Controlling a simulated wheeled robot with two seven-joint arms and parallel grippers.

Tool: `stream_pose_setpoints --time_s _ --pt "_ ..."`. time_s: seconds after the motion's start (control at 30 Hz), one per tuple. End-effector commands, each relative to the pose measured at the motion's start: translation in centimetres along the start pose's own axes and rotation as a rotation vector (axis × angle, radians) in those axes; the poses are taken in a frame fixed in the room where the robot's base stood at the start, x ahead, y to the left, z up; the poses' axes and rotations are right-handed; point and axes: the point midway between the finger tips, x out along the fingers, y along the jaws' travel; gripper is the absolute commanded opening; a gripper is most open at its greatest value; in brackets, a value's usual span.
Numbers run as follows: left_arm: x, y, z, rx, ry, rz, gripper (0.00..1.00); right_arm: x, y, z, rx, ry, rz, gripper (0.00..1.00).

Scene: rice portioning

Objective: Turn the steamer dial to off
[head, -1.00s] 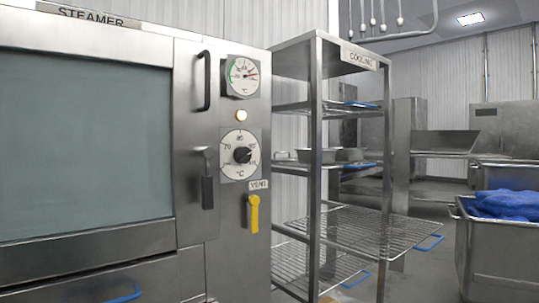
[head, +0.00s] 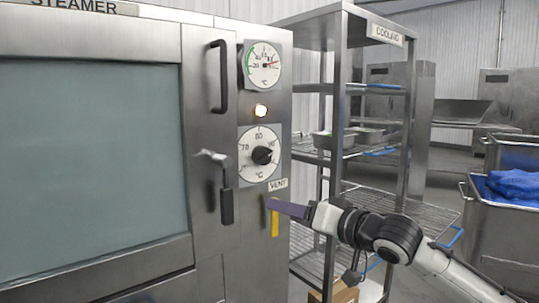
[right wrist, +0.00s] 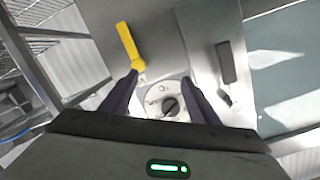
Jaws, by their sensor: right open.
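The steamer dial is a black knob (head: 262,155) on a white round scale, on the steamer's right panel. Its marker points to the right side of the scale. My right gripper (head: 272,205) comes in from the right, just below the dial, its dark purple fingers in front of the yellow vent handle (head: 275,225) and partly hiding it. In the right wrist view the gripper (right wrist: 159,75) is open and empty, and the dial knob (right wrist: 170,106) shows between its two fingers, apparently untouched. My left gripper is out of view.
Above the dial are a lit lamp (head: 261,111) and a temperature gauge (head: 262,65). The door handle (head: 219,77) and a black-gripped latch (head: 227,205) are left of the dial. The cooling rack (head: 340,100) stands to the right, behind my right arm.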

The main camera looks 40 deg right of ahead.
Motion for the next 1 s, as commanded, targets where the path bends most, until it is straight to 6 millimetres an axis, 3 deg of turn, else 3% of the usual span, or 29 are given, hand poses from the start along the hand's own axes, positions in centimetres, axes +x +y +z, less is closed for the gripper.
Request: stream_pose_setpoints --time_s 0.03,0.1,0.23,0.47,1.0 --pt "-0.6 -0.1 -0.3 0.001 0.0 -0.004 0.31 -0.6 -1.4 -3.8 0.016 0.041 -0.016 0.55" --pt "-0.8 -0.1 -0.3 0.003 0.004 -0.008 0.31 -1.2 -2.6 -6.8 0.043 0.077 -0.035 0.55" --pt "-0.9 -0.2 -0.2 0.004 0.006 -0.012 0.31 -1.8 -3.7 -9.4 0.071 0.109 -0.054 0.55" --pt "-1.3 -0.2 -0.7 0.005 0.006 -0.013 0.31 -0.5 -3.9 -10.1 0.079 0.115 -0.059 0.55" --pt "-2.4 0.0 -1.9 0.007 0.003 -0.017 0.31 6.7 -4.2 -10.7 0.076 0.113 -0.057 0.55"
